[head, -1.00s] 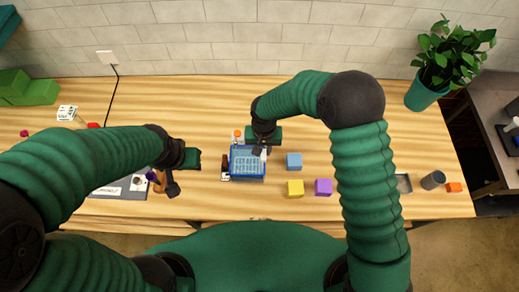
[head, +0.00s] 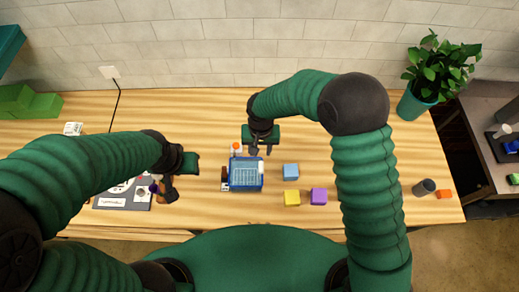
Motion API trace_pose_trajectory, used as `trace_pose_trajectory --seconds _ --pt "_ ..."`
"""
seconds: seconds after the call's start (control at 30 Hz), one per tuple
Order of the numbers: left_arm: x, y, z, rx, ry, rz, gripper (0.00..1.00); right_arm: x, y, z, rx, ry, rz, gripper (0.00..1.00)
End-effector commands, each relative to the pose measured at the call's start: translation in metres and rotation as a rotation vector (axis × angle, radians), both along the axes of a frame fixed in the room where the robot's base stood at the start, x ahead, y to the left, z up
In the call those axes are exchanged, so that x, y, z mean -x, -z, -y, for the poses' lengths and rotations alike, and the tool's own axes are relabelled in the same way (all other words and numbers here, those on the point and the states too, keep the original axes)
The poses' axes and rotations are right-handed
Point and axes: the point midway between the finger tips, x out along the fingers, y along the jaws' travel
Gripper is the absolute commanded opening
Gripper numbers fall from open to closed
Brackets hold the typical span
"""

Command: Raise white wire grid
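A blue box (head: 247,187) stands near the table's front edge, left of the coloured cubes. A pale grid pattern, likely the white wire grid (head: 245,173), shows at its top; I cannot tell whether it lies on the rim or inside. My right gripper (head: 261,151) is just behind the box, apart from it. Its two fingers are spread, with nothing seen between them. My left gripper (head: 170,193) is left of the box, beside a grey mat (head: 112,202); its fingers are too dark and small to read.
Blue (head: 290,172), yellow (head: 292,198) and purple (head: 318,196) cubes sit right of the box. A small bottle with an orange top (head: 236,147) stands behind it. A dark cup (head: 424,187) and a potted plant (head: 418,103) are at the right. The back middle of the table is clear.

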Motion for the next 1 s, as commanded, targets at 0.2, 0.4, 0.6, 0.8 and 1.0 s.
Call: trace_pose_trajectory --seconds 0.2,0.4,0.6,0.8,1.0 --pt "0.0 -0.016 0.0 0.0 0.0 0.0 0.36 0.0 -0.022 0.0 0.0 0.0 0.001 0.4" --pt "0.0 -0.027 0.0 0.0 0.0 0.0 0.36 0.0 -0.039 -0.001 0.0 0.0 0.001 0.4" --pt "0.0 -0.039 0.0 0.0 0.0 0.0 0.36 0.0 -0.055 -0.001 0.0 0.0 0.0 0.4" --pt "0.0 -0.049 0.0 0.0 0.0 0.0 0.36 0.0 -0.072 -0.001 0.0 0.0 0.001 0.4" --pt "0.0 -0.05 0.0 0.0 0.0 0.0 0.36 -0.001 -0.086 -0.001 0.0 0.0 0.002 0.4"
